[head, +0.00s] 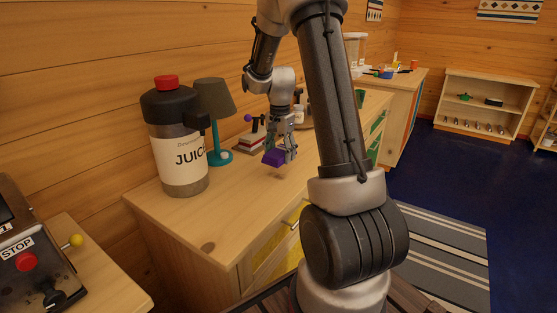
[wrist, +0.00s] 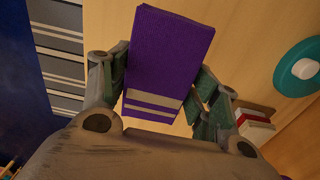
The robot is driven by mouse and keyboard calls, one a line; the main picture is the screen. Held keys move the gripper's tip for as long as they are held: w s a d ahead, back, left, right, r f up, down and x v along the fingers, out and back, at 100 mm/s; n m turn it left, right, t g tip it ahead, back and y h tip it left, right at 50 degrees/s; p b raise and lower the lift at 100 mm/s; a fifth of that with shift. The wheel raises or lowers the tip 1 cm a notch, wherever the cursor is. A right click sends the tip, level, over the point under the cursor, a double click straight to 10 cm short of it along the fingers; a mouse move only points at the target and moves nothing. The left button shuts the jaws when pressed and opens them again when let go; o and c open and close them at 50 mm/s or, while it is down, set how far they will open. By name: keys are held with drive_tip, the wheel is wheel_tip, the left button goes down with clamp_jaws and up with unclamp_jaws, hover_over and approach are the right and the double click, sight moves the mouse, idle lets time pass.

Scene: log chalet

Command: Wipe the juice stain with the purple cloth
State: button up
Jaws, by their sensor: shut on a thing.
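My gripper (head: 283,152) is shut on the purple cloth (head: 272,158) above the wooden cabinet top (head: 235,205). In the wrist view the cloth (wrist: 168,50) is a folded purple block with two pale stripes near its lower end, between the two fingers (wrist: 162,78). I cannot make out a gap or contact between cloth and wood. I cannot make out the juice stain in either view; the cloth and gripper hide part of the top. A juice dispenser (head: 181,155) with a red cap stands at the left of the top.
The front of the cabinet top is clear. A control box with a STOP label (head: 27,258) is at left. A striped rug (head: 445,255) lies on the blue floor.

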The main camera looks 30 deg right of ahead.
drive_tip(key=shift+r, duration=1.4)
